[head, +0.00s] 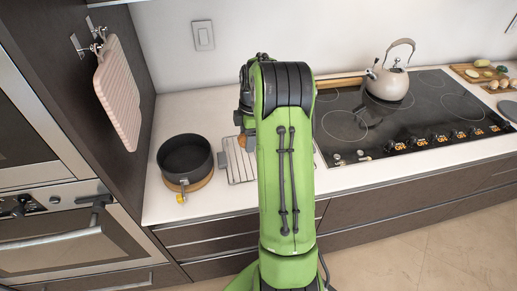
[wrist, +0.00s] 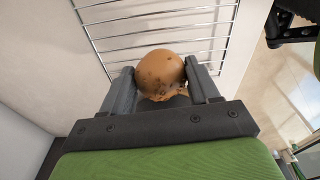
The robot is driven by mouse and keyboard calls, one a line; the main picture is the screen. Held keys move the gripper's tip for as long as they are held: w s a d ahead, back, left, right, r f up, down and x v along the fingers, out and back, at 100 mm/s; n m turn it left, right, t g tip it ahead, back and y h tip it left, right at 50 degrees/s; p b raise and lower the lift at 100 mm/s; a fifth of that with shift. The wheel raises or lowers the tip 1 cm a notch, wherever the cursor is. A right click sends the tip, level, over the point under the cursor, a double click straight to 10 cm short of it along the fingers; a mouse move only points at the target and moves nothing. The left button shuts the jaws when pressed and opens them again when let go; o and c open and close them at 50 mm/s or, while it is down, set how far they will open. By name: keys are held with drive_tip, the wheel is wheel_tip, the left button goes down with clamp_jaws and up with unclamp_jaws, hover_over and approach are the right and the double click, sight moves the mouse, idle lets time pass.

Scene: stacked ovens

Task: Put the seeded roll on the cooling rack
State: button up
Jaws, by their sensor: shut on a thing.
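The seeded roll (wrist: 160,72) is round and golden brown with dark specks. In the wrist view it sits between the two dark fingers of my gripper (wrist: 159,67), which is shut on it. The cooling rack (head: 238,165) lies on the counter right of the dark pot, partly hidden by my green arm. Its metal bars also show in the wrist view (wrist: 120,34), beyond the roll. The frames do not clearly show whether the roll touches the rack. In the head view my arm hides most of the gripper and roll.
A dark pot (head: 186,157) stands on a round wooden board left of the rack. A black cooktop (head: 425,115) with a kettle (head: 388,82) is at right. A pink ribbed board (head: 118,92) hangs on the dark cabinet side at left, above the counter.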

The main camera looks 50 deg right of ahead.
sight(250, 154)
wheel_tip(250, 154, down, 5)
drive_tip(key=shift+s+d+r, duration=0.1)
drive_tip(key=shift+r, duration=0.1)
drive_tip(key=shift+f+b, duration=0.15)
drive_tip(key=shift+b, duration=0.25)
drive_tip(key=o, duration=1.1)
drive_tip(key=shift+c, duration=0.2)
